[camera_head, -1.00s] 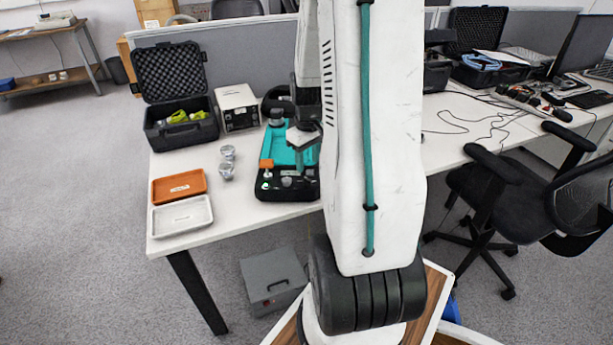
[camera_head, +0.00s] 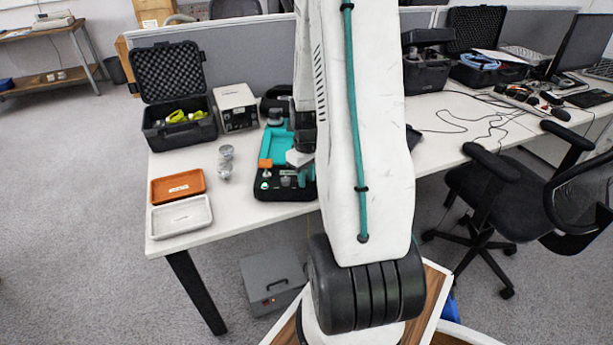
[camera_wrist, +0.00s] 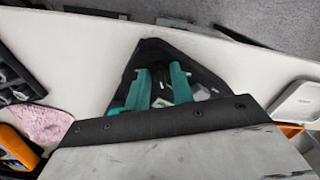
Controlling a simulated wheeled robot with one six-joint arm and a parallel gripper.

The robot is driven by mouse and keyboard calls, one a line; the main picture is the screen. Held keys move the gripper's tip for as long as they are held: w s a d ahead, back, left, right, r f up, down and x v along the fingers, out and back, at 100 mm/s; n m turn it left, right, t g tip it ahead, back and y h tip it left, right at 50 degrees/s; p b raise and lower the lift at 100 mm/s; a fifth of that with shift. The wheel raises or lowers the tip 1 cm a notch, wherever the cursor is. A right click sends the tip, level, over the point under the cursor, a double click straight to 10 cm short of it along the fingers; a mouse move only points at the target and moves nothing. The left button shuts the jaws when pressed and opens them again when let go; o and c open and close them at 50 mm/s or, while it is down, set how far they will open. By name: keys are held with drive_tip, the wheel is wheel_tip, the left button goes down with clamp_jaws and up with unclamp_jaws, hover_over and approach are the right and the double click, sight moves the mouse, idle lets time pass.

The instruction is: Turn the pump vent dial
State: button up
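The black and teal case (camera_head: 277,146) stands on the white table. A small grey knob (camera_head: 285,180), perhaps the pump vent dial, shows on its black front panel, beside a green-lit button (camera_head: 264,185). An orange part (camera_head: 265,163) sits just behind that button. My gripper (camera_head: 302,179) points down over the panel's right side, right of the knob. In the wrist view, its two teal fingers (camera_wrist: 160,83) are apart, with something dark between or behind them. Contact with the dial cannot be told. My arm hides part of the case.
Two metal pieces (camera_head: 225,162) stand left of the case. An orange tray (camera_head: 178,186) and a white tray (camera_head: 180,216) lie at the table's left front. A white instrument box (camera_head: 236,107) and an open foam-lined case (camera_head: 180,122) stand behind. A pink cloth-like thing (camera_wrist: 44,124) shows in the wrist view.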

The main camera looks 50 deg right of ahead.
drive_tip(key=shift+m, duration=0.3)
drive_tip(key=m, duration=0.3)
drive_tip(key=shift+m, duration=0.3)
drive_tip(key=m, duration=0.9)
drive_tip(key=shift+w, duration=0.1)
drive_tip(key=m, duration=0.4)
drive_tip(key=shift+m, duration=0.3)
drive_tip(key=shift+r, duration=0.1)
drive_tip(key=o, duration=1)
